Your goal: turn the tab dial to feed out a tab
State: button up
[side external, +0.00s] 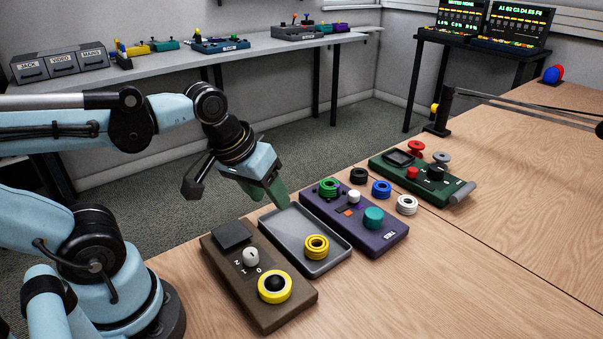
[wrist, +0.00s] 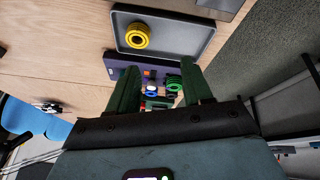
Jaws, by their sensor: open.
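A purple box (side external: 340,232) with a small unclear label on its front edge stands in the middle of the table. It has a teal knob (side external: 373,217), a smaller white knob (side external: 354,196) and a small orange patch on top. I cannot tell for sure which knob is the tab dial. A green coil (side external: 329,187) sits at its far left end. My gripper (side external: 276,196), with green fingers, is in the air near the back-left edge of the grey tray, apart from the box. In the wrist view the fingers (wrist: 160,88) are spread and empty, with the purple box (wrist: 117,68) partly hidden beyond them.
The grey tray (side external: 284,226) holds a yellow coil (side external: 316,246). A brown box (side external: 230,270) with a yellow-ringed button stands left of it. Black, blue and white coils lie behind the purple box, before a green box (side external: 420,186). The table's right front is clear.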

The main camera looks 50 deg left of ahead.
aim_at(250, 251)
jog(key=shift+o, duration=0.2)
jog(key=s+n+g, duration=0.1)
jog(key=s+n, duration=0.1)
jog(key=s+r+n+g, duration=0.1)
jog(key=n+g, duration=0.1)
jog(key=n, duration=0.1)
jog(key=shift+s+r+n, duration=0.2)
jog(key=shift+s+n, duration=0.1)
jog(key=shift+s, duration=0.1)
jog(key=shift+n+g, duration=0.7)
jog(key=shift+n, duration=0.1)
jog(key=shift+s+d+f, duration=0.1)
jog(key=shift+s+f, duration=0.05)
jog(key=shift+f, duration=1.75)
jog(key=shift+s+f, duration=0.15)
jog(key=shift+f, duration=1.8)
jog(key=shift+s+d+f, duration=0.1)
jog(key=shift+s+f, duration=0.05)
jog(key=shift+f, duration=1.75)
grip_shut()
